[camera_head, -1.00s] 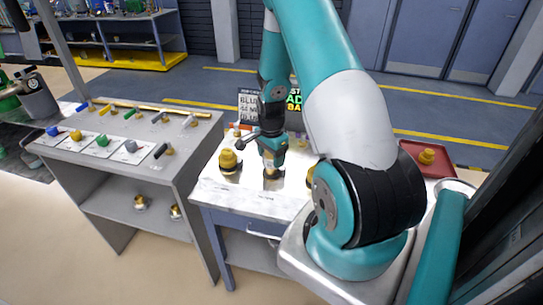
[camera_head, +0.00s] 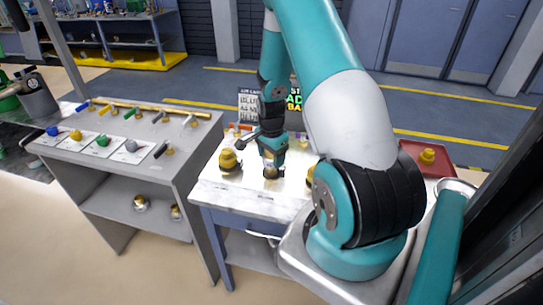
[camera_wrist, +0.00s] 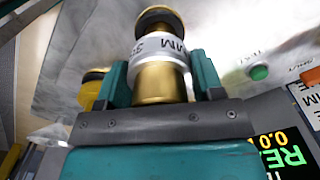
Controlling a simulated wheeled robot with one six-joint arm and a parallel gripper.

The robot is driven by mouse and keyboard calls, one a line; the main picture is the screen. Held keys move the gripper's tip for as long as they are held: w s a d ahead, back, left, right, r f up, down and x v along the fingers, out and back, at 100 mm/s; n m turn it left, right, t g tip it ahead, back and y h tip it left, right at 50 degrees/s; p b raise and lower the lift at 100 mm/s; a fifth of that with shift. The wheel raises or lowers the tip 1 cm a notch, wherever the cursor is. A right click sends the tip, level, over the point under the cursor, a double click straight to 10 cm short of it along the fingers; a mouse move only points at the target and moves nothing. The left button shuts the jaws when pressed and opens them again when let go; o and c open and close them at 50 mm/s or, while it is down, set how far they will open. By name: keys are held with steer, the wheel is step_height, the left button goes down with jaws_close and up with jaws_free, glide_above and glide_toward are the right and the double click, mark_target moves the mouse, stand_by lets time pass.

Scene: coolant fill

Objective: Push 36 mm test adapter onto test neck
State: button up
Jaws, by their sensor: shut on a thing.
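The 36 mm test adapter (camera_wrist: 160,75) is a brass cylinder with a white lettered band, partly reading "MM". My gripper (camera_wrist: 163,80) is shut on it, with one teal finger on each side. A dark ring with a gold rim (camera_wrist: 160,18) shows at its far end; I cannot tell whether this belongs to the adapter or to the test neck. In the head view my gripper (camera_head: 271,168) points down over the pale table (camera_head: 235,197), and the adapter's lower end (camera_head: 271,174) is close to the tabletop. The test neck is not clearly visible, so its contact with the adapter cannot be told.
A yellow-brass fitting (camera_head: 228,161) stands left of my gripper, another (camera_head: 310,176) to its right, partly behind my arm. A red tray (camera_head: 439,166) holds a brass fitting. The wrist view shows a green button (camera_wrist: 259,73) and a lit display (camera_wrist: 280,153). A grey bench (camera_head: 185,145) stands left.

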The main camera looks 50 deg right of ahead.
steer(key=shift+f+b, duration=0.7)
steer(key=shift+f, duration=0.2)
steer(key=shift+r+p, duration=0.5)
steer(key=shift+r, duration=0.2)
steer(key=shift+f+b, duration=0.65)
steer(key=shift+f, duration=0.2)
stand_by(1.1)
steer(key=o, duration=1.1)
steer(key=shift+r, duration=0.1)
step_height(320, 180, up, 17)
steer(key=b, duration=0.3)
steer(key=shift+r, duration=0.2)
